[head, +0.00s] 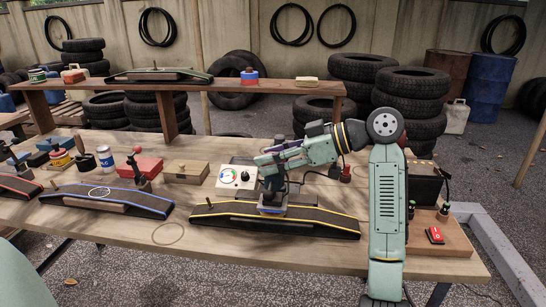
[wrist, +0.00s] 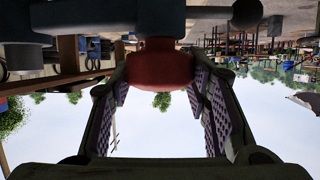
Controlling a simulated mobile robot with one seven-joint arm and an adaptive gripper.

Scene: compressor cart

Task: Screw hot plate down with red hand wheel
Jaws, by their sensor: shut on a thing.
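My gripper (head: 268,162) is over the yellow-edged black ramp station (head: 225,209) near the table's front. In the wrist view, which looks upside down, a rounded red piece, apparently the red hand wheel (wrist: 160,68), sits between the purple-padded fingers (wrist: 160,95). The fingers are closed on its sides. A blue-grey metal part (wrist: 160,18) lies past the wheel, with a bar running across. In the head view my gripper hides the wheel. A grey block (head: 271,209), possibly the hot plate assembly, sits on the ramp's middle below my gripper; its seating is hard to see.
A blue-edged ramp (head: 105,200) with a red-knobbed post stands to the left. A white gauge box (head: 237,178) and a wooden box (head: 186,172) are behind. A red switch (head: 435,235) is at right. A raised shelf (head: 215,84) runs behind. Front-left table surface is mostly clear.

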